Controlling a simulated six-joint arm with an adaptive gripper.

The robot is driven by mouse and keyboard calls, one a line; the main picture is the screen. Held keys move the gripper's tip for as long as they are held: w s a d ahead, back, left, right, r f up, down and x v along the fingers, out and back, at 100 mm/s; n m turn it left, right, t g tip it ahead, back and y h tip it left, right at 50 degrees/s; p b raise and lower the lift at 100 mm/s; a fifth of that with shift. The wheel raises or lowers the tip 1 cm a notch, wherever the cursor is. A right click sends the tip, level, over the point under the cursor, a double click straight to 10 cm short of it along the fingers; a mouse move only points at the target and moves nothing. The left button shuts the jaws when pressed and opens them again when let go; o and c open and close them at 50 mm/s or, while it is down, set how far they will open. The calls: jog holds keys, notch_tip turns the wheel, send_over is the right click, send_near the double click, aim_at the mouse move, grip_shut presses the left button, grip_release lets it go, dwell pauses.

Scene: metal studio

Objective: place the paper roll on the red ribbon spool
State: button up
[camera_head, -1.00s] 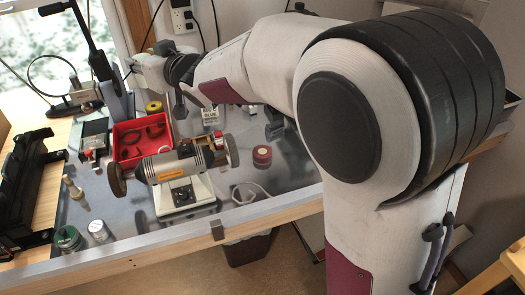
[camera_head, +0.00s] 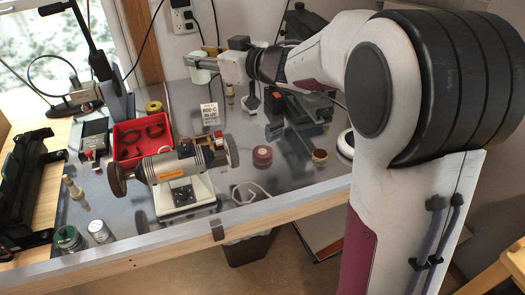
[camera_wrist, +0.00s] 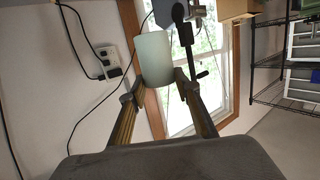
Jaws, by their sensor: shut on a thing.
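The paper roll (camera_wrist: 154,58) is a pale, greenish-white cylinder. My gripper (camera_wrist: 156,86) is shut on it, with a finger at each side in the wrist view. In the head view the paper roll (camera_head: 202,75) is small and partly covered by my gripper (camera_head: 208,58), in the air near the back wall. The red ribbon spool (camera_head: 262,156) stands on the grey bench top, right of the bench grinder. My gripper and the roll are apart from it, farther back and to its left in the picture.
The bench grinder (camera_head: 175,168) stands left of the spool, and a red tray (camera_head: 128,150) is behind it. A white label card (camera_head: 210,114) stands behind the spool. A small brown-topped spool (camera_head: 320,156) stands to the right.

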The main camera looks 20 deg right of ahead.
jog(key=s+d+f+n+g+y, duration=0.1)
jog(key=s+d+f, duration=0.3)
jog(key=d, duration=0.3)
jog(key=s+d+f, duration=0.3)
jog(key=s+d, duration=0.1)
jog(key=d, duration=0.3)
send_over(267, 153)
jog(key=shift+s+f, duration=0.1)
jog(key=shift+f, duration=2.3)
jog(key=shift+f, duration=0.1)
jog(key=shift+f, duration=3)
jog(key=shift+f, duration=0.15)
jog(key=shift+f, duration=1.75)
jog(key=shift+f, duration=0.1)
jog(key=o, duration=1.2)
